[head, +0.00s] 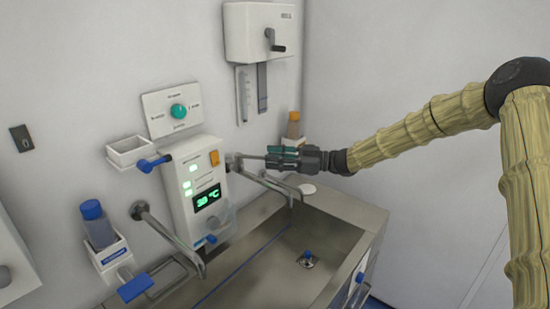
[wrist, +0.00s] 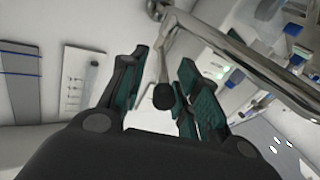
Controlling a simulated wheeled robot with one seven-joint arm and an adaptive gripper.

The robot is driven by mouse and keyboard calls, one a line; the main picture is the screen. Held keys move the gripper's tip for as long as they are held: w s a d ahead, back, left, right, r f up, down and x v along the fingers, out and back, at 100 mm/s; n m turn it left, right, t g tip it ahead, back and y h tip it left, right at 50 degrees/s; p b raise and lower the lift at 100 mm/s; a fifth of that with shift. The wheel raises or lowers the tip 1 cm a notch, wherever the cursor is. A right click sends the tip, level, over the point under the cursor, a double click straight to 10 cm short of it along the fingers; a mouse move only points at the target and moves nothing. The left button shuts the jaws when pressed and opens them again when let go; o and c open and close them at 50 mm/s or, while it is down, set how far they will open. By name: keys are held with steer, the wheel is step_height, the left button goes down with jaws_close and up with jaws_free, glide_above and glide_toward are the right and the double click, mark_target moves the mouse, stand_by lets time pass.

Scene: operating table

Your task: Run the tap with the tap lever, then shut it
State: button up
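The tap lever is a thin metal rod (head: 249,156) that sticks out from the wall fitting beside the control panel. In the wrist view the rod (wrist: 163,70) ends in a black knob (wrist: 163,97). My gripper (head: 269,157) reaches in from the right at the lever's end. In the wrist view its two green-padded fingers (wrist: 164,62) stand apart with the knob between them, closer to the right finger. I cannot tell whether either finger touches it. The tap spout (head: 268,183) runs below the lever over the steel basin (head: 318,245). No water is visible.
A control panel (head: 187,170) with a green 38 °C display stands left of the lever. A second spout (head: 168,235) is further left. A bottle with an orange cap (head: 293,127) stands behind my gripper. A crank-handled dispenser (head: 245,35) hangs above.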

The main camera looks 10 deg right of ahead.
steer(key=v, duration=1.2)
steer(key=shift+s+r, duration=0.1)
steer(key=shift+r, duration=0.05)
